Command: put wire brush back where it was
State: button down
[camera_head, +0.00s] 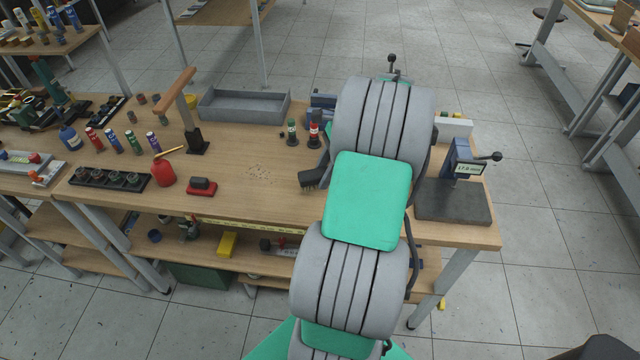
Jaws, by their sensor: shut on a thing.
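The wire brush (311,179) shows as a dark head with bristles pointing down, just left of my arm over the wooden workbench (240,205). Its handle slants up to the right and goes out of sight behind my arm. I cannot tell whether the bristles touch the bench top. My gripper is hidden behind my own grey and green arm links, so its fingers and their hold do not show. A patch of small dark specks (262,173) lies on the bench left of the brush.
A grey tray (244,106) stands at the back. A gauge on a dark plate (452,202) is at right. A red can (163,172) and red-black block (201,187) are left.

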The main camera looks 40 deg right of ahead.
jog(key=shift+w+f, duration=0.25)
jog(key=shift+f, duration=0.75)
jog(key=shift+w+f, duration=0.2)
jog(key=shift+f, duration=0.8)
jog(key=shift+f, duration=0.1)
jog(key=c, duration=0.9)
grip_release()
